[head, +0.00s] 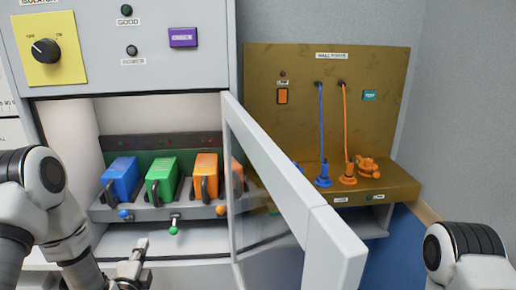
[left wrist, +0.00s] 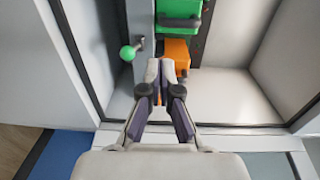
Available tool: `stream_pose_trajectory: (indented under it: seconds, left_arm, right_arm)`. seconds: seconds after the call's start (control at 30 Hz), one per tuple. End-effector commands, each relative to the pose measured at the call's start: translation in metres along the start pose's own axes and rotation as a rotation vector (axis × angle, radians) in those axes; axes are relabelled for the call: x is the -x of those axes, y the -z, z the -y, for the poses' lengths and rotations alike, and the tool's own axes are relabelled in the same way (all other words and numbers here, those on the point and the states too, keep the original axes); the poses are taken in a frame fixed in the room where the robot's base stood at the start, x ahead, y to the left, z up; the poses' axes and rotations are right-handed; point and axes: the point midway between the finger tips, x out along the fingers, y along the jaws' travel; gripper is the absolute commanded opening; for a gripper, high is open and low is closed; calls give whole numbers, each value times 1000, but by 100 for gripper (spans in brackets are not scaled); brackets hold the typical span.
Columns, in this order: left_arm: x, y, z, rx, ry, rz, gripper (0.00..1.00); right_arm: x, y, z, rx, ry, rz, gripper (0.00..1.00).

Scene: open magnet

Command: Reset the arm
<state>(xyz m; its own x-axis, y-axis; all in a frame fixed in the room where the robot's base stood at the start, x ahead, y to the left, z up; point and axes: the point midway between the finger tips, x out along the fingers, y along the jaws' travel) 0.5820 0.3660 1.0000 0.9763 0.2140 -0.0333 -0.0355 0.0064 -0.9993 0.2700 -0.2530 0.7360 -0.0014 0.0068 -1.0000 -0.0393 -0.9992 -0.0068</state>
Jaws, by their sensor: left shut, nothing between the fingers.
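My left gripper (head: 132,265) is low in front of the open cabinet in the head view. In the left wrist view its fingers (left wrist: 160,72) are closed together with nothing between them. A green-knobbed lever (head: 174,225) is up and to the right of the gripper in the head view. The green knob (left wrist: 128,53) also shows in the left wrist view, beside the fingers and apart from them. My right arm (head: 465,250) shows at the lower right of the head view, but its gripper is out of the picture.
Blue (head: 122,178), green (head: 162,178) and orange (head: 206,174) blocks stand on a shelf in the cabinet. The glass-paned door (head: 285,175) stands open toward me, right of my left gripper. A brown panel (head: 385,130) with blue and orange cords is at the right.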

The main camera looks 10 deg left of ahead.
Motion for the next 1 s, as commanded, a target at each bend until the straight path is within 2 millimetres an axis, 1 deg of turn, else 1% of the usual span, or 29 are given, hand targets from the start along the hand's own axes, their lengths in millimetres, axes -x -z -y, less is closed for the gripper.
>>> stream_pose_trajectory:
  seconds: [0.03,0.07,0.13,0.17,0.2,0.27,0.3,0.37,0.4,0.43,0.47,0.5,0.6,0.63,0.7,0.77,1.0]
  left_arm:
    - [7,10,-22,-24,-44,-27,0]
    - [14,18,-37,-41,-77,-48,0]
    - [38,37,-81,-70,-203,-102,0]
    - [50,44,-102,-53,-278,-121,0]
    - [70,53,-132,-4,-394,-137,0]
    - [105,62,-173,110,-582,-127,0]
    - [132,66,-199,200,-715,-94,0]
    - [175,68,-232,353,-914,6,0]
    - [207,67,-249,464,-1044,113,0]
    - [229,65,-259,548,-1127,209,0]
    - [248,62,-265,628,-1192,313,0]
    - [269,59,-270,727,-1255,458,0]
    - [306,50,-273,931,-1316,791,0]
    - [312,48,-274,975,-1316,866,0]
    - [320,47,-275,1049,-1304,989,0]
    - [322,46,-275,1088,-1289,1038,0]
    - [321,46,-275,1107,-1278,1051,0]
  right_arm:
    - [0,0,0,0,0,0,40]
    - [0,0,0,0,0,0,40]
    - [0,0,0,0,0,0,40]
    - [0,0,0,0,0,0,40]
    - [0,0,0,0,0,0,40]
    - [0,0,0,0,0,0,40]
    - [0,0,0,0,0,0,40]
    - [0,0,0,0,0,0,40]
    - [0,0,0,0,0,0,40]
    - [0,0,0,0,0,0,40]
    - [0,0,0,0,0,0,40]
    - [0,0,0,0,0,0,40]
    - [0,0,0,0,0,0,40]
    - [0,0,0,0,0,0,40]
    - [0,0,0,0,0,0,40]
    - [0,0,0,0,0,0,40]
    - [0,0,0,0,0,0,40]
